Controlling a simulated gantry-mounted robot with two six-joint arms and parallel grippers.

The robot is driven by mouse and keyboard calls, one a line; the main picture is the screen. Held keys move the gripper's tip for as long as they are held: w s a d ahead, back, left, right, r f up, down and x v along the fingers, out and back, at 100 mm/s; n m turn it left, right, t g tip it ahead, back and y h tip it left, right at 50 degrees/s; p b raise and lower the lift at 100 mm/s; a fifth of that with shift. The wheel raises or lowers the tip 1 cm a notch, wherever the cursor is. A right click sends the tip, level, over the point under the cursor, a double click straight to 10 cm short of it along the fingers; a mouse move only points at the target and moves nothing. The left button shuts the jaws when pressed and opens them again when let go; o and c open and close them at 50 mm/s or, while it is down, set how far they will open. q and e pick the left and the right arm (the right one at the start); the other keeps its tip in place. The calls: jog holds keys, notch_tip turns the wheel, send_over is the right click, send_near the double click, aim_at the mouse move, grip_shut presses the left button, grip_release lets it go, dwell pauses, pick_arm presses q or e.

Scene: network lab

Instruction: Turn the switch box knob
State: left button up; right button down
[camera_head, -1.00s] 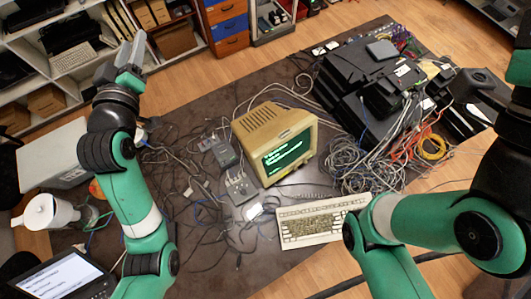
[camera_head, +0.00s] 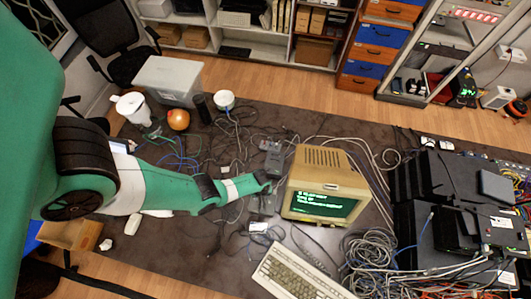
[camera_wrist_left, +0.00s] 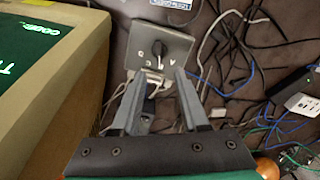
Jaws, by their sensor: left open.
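The grey switch box (camera_wrist_left: 176,46) lies on the dark table in the left wrist view, with a small dark knob (camera_wrist_left: 159,48) on its top face and letters around it. My left gripper (camera_wrist_left: 161,78) is open and empty. Its two fingers point at the box, with the tips just short of the knob; I cannot tell the exact gap. My right gripper is out of view.
The beige monitor (camera_head: 322,185) stands close to the right of my left gripper. A keyboard (camera_head: 292,274) lies in front. Loose cables (camera_head: 375,255) and stacked black equipment (camera_head: 465,195) fill the right.

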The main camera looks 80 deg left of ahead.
pick_arm(q)
notch_tip(320, 180, down, 10)
jog(key=b, duration=0.7)
jog(key=shift+f+b, duration=0.15)
jog(key=shift+b, duration=0.2)
grip_shut()
